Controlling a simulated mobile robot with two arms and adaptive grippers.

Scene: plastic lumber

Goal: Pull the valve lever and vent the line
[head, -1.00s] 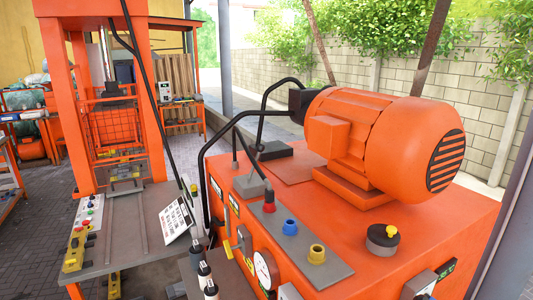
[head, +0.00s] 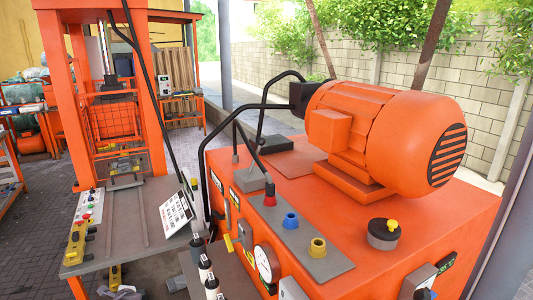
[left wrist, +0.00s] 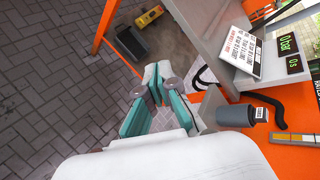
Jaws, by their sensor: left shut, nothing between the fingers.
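On the orange power unit's front, several black-gripped handles with white labels (head: 204,267) stand in a row. I cannot tell which is the valve lever. In the left wrist view a grey cylindrical grip with a label (left wrist: 236,116) is at right. My left gripper (left wrist: 157,73) has teal fingers, is shut and empty, and is left of that grip, apart from it. My right gripper is out of view.
An orange motor (head: 375,135) sits on the power unit. An orange press frame (head: 110,100) with a grey table (head: 130,235) stands left. A white label card (left wrist: 238,47) and a display reading 0 bar and 0 s (left wrist: 289,53) are near the gripper. Paved floor (left wrist: 60,60) is open at left.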

